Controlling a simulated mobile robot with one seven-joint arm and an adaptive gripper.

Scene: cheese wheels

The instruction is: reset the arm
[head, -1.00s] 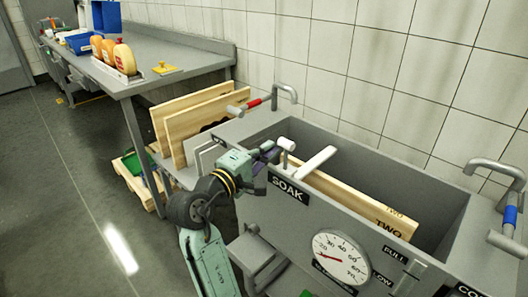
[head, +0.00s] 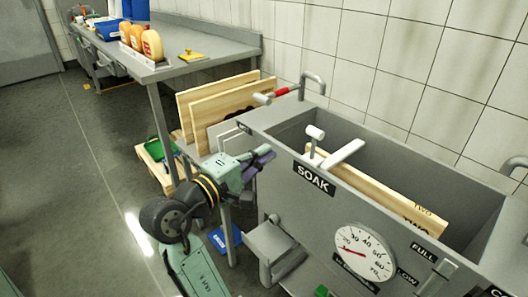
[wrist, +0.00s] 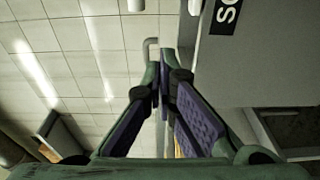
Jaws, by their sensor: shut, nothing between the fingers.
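My gripper (head: 262,160) is at the left front of the grey soak sink (head: 290,195), outside the basin and left of the SOAK label (head: 313,179). Its purple-padded fingers, also in the wrist view (wrist: 160,75), come together at the tips with nothing between them. My arm is folded up from the lower left in the head view. A wooden board marked TWO (head: 385,190) leans inside the sink basin.
Two wooden boards (head: 222,105) stand in a rack left of the sink. A grey table (head: 185,68) behind carries several bottles (head: 138,38) and a yellow item (head: 192,56). A red-handled tap (head: 285,91) rises at the sink's back left. The floor at left (head: 75,160) is clear.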

